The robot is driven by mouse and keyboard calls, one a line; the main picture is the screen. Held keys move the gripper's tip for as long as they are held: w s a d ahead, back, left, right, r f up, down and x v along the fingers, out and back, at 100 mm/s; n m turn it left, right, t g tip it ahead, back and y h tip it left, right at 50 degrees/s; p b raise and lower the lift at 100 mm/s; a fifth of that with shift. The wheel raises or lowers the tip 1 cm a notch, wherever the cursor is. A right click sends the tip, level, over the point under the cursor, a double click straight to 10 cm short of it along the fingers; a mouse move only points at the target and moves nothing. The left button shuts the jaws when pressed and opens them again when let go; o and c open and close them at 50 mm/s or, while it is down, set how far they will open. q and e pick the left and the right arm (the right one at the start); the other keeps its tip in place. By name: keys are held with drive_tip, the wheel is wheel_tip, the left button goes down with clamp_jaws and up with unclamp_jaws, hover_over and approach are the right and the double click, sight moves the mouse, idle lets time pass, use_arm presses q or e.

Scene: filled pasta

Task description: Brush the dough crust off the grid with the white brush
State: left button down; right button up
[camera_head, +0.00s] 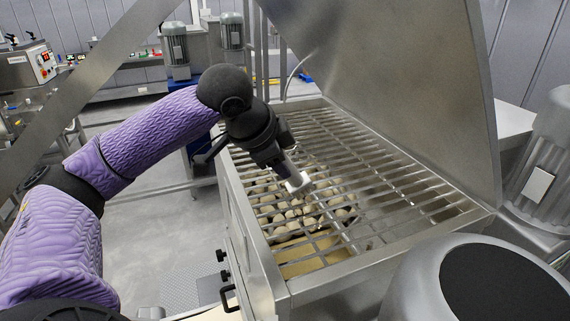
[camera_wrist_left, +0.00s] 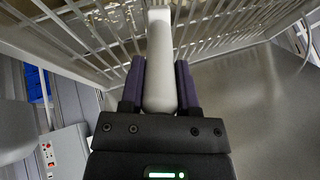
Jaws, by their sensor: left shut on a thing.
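The metal grid (camera_head: 394,184) covers the top of an open steel machine, and it also shows in the left wrist view (camera_wrist_left: 75,42). Pale lumps of dough (camera_head: 289,217) show through and between its bars; I cannot tell which lie on the bars and which lie below. My left gripper (camera_head: 283,165) is over the grid's left-middle part. It is shut on the white brush (camera_wrist_left: 159,60), whose handle lies between the dark fingers. The brush's white head (camera_head: 298,182) points down close to the bars; contact is unclear. My right gripper is not in view.
The raised steel lid (camera_head: 385,75) stands behind and right of the grid. The machine's side wall (camera_head: 245,240) has dark knobs and a handle. A grey motor (camera_head: 540,180) stands at the right. Open floor (camera_head: 150,235) lies at the left.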

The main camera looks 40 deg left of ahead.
use_arm(q)
drive_tip(key=shift+w+d, duration=0.45)
drive_tip(key=shift+w, duration=0.05)
drive_tip(key=s+d, duration=0.5)
drive_tip(key=d, duration=0.5)
drive_tip(key=shift+s, duration=0.2)
drive_tip(key=shift+d+f, duration=0.1)
wheel_tip(320, 180, up, 6)
idle(0.4)
